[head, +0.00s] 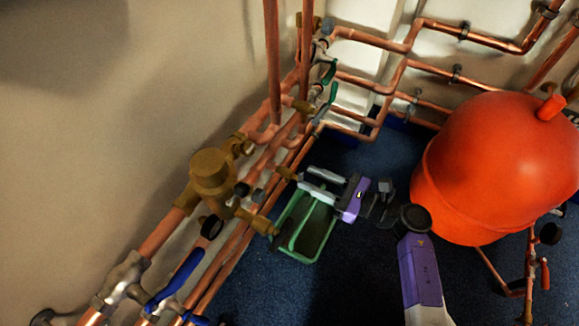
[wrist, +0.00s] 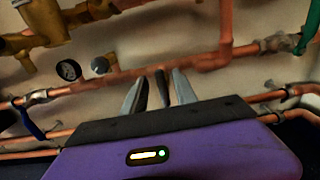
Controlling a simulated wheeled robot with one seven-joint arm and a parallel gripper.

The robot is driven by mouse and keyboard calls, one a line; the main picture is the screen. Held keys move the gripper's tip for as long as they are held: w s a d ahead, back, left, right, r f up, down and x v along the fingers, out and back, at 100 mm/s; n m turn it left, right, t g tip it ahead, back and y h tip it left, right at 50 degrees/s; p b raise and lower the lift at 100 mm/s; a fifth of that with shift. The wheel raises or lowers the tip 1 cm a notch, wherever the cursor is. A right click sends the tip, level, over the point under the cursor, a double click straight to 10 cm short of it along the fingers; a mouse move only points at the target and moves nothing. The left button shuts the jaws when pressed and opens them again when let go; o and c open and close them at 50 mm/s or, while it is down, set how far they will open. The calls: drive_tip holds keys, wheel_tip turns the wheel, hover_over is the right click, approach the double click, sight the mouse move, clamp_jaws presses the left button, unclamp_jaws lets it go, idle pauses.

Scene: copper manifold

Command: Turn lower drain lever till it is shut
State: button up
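My gripper (head: 308,180) is at the pipes along the wall, its fingers pointing left towards a small brass fitting (head: 287,173). In the wrist view my gripper (wrist: 158,84) has its two grey fingers apart. A short dark bar (wrist: 162,90) shows between them, perhaps the drain lever; I cannot tell whether the fingers touch it. Which lever is the lower drain lever is not clear. A blue lever (head: 176,280) is at the lower left, and it also shows in the wrist view (wrist: 31,123). Green levers (head: 329,72) are higher up the pipework.
A green tray (head: 280,246) lies on the blue floor under my gripper. A large red tank (head: 495,165) stands to the right of my arm. Copper pipes (head: 232,262) run along the wall, with a brass valve (head: 212,172) and a round gauge (wrist: 68,70). Blue floor is open at lower centre.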

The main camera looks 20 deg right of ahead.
sight(297, 172)
drive_tip(key=b+x, duration=0.1)
drive_tip(key=x, duration=0.6)
drive_tip(key=shift+s+b, duration=0.1)
drive_tip(key=shift+b, duration=0.3)
drive_tip(key=shift+c, duration=0.4)
clamp_jaws()
